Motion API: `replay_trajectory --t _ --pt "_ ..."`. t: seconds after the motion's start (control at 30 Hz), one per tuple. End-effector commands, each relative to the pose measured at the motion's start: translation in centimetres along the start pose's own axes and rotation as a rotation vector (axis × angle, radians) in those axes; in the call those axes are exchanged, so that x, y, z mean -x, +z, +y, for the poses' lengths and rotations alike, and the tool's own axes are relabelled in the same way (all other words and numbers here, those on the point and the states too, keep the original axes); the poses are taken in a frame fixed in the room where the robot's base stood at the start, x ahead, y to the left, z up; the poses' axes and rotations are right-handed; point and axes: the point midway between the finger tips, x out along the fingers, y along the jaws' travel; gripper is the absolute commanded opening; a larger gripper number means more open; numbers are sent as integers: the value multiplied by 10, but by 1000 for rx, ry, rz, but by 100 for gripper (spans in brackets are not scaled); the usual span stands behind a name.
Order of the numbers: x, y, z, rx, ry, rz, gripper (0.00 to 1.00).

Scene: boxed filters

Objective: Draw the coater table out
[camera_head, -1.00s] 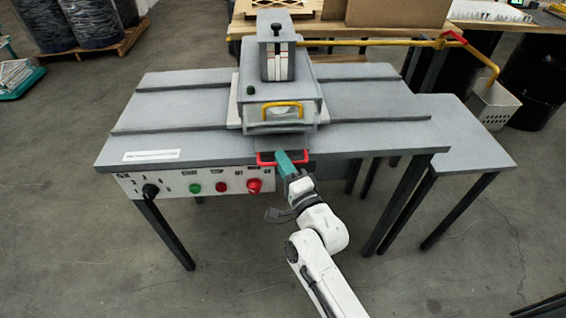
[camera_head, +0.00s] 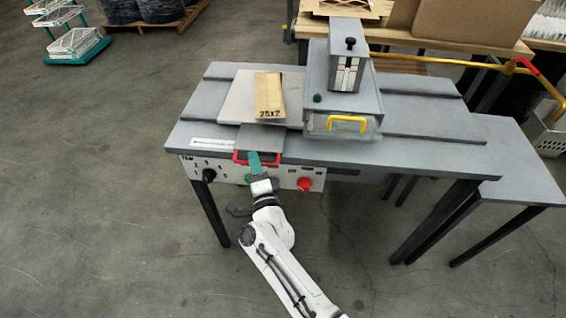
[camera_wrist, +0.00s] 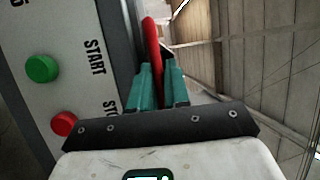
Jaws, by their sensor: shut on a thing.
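The coater table is a light grey plate (camera_head: 237,100) with a red front handle (camera_head: 276,161). It sits on the grey workbench, to the left of the coater housing (camera_head: 318,75), with its right edge close against or just under it. A tan block with dark lettering (camera_head: 269,92) lies on the plate. My gripper (camera_head: 254,158) is shut on the red handle at the bench's front edge. In the wrist view the teal fingers (camera_wrist: 158,85) close around the red bar (camera_wrist: 152,45). The fingers hide part of the handle.
A control panel (camera_head: 222,174) below the front edge carries a black knob, a green button and a red button (camera_head: 304,184) near my gripper. The housing has a yellow handle (camera_head: 347,123). Grey rails cross the bench top (camera_head: 430,135). A lower side table (camera_head: 515,165) stands right.

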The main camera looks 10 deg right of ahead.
Motion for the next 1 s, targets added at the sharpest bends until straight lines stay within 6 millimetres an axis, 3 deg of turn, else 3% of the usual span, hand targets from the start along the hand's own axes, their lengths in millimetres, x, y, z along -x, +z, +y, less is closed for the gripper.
replay_trajectory --t 0.03,0.1,0.4,0.63,1.0 --pt "-6 19 2 -3 -2 -11 0" --pt "-12 35 3 -3 -2 -11 0" --pt "-33 86 2 -1 -1 -8 0" --pt "-41 102 2 -1 1 -6 0" --pt "-43 107 0 -2 0 -9 0"
